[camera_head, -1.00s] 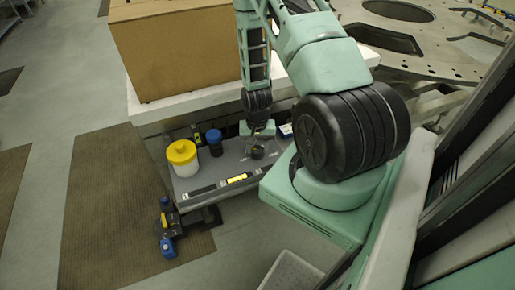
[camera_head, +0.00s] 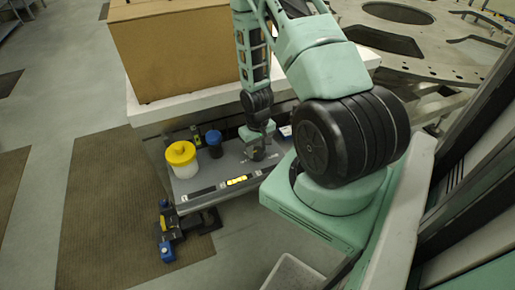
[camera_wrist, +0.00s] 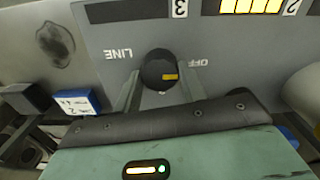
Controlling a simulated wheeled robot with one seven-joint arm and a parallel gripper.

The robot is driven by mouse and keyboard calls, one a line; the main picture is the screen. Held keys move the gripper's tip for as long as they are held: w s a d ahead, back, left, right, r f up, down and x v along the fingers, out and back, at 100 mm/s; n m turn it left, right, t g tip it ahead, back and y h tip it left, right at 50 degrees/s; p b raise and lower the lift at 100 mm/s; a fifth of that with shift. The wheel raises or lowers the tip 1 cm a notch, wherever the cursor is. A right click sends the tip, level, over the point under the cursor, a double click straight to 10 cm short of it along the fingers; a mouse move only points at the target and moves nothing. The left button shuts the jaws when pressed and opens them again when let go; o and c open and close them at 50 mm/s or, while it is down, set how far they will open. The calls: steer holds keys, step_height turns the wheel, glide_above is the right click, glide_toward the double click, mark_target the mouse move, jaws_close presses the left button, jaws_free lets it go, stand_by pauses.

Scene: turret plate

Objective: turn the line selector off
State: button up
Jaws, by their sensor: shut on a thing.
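The line selector is a round black knob (camera_wrist: 155,66) with a yellow mark on its lower right side in the wrist view. It stands on a grey panel (camera_wrist: 105,30), which also shows in the head view (camera_head: 205,185). The word LINE is printed to the knob's left and OFF to its right, both upside down. The yellow mark is on the OFF side; its exact setting is hard to tell. My gripper (camera_wrist: 160,88) has one finger on each side of the knob and is shut on it. In the head view my gripper (camera_head: 258,152) hides most of the knob.
A white jar with a yellow lid (camera_head: 181,155) and a dark blue-lidded container (camera_head: 214,143) stand left of my gripper. A yellow lit gauge (camera_head: 238,181) is on the panel's front. A blue-and-white block (camera_wrist: 77,102) lies close left. A cardboard box (camera_head: 170,50) stands behind.

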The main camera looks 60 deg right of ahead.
mark_target(257, 151)
stand_by(0.3)
steer(key=o, duration=1)
step_height(257, 151, up, 17)
steer(key=shift+r+b, duration=0.2)
steer(key=shift+b, duration=0.1)
